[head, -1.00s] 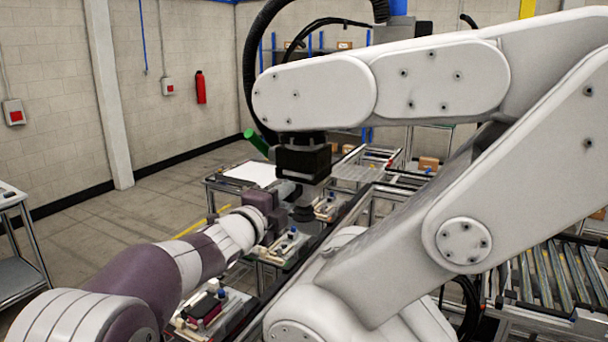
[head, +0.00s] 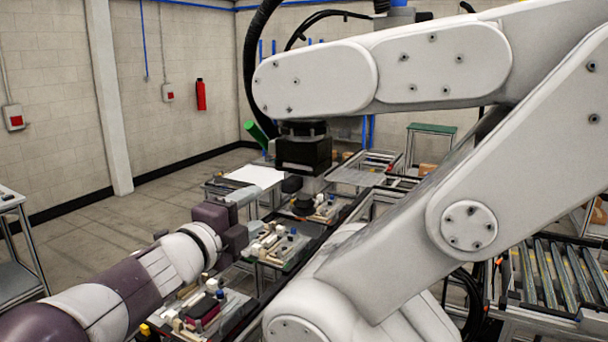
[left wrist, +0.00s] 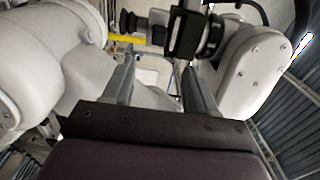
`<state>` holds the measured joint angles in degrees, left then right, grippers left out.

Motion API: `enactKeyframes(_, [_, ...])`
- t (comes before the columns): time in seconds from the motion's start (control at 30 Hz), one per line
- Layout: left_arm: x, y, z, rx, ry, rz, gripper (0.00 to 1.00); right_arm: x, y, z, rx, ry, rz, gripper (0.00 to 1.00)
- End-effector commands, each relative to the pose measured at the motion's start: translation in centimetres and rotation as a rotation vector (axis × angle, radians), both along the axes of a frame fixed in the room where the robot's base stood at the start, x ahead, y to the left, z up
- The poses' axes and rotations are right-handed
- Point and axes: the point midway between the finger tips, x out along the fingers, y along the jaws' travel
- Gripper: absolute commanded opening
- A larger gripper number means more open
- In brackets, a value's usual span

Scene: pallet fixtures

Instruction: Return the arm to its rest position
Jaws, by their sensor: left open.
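My left arm (head: 110,290) comes in from the lower left of the head view. Its gripper (head: 243,196) is beside the line of pallet fixtures, left of the black tool head of a large white industrial arm. In the left wrist view the two grey fingers (left wrist: 160,85) stand apart with nothing between them. Pallet fixtures carrying small parts show near the gripper: a near one (head: 228,318), a middle one (head: 285,262) and a far one partly hidden by the tool. My right gripper is not in view.
The white industrial arm (head: 430,75) fills the centre and right, its black tool head (head: 303,155) close to my gripper. A roller conveyor (head: 555,275) lies at the right. A grey cart (head: 15,240) stands at the left edge. Floor (head: 95,235) between cart and fixtures is open.

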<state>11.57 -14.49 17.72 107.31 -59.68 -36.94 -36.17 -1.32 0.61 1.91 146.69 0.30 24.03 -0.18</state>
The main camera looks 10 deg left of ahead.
Motion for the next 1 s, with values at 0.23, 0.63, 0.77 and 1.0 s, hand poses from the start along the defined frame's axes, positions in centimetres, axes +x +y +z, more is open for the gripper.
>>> enactKeyframes(0.23, [-1.6, 0.5, 0.1, -0.001, 0.0, -0.001, 0.57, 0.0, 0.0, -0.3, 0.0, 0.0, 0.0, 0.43])
enactKeyframes(0.63, [-2.1, 8.0, -10.5, -0.549, 0.405, 0.483, 0.57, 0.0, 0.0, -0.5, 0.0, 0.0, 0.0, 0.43])
enactKeyframes(0.77, [-7.8, 8.4, -22.8, -0.914, 0.788, 0.859, 0.57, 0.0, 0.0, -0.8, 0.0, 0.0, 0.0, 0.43])
enactKeyframes(1.0, [-20.1, 3.1, -34.6, -1.142, 1.288, 1.328, 0.57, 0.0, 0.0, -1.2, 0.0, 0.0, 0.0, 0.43])
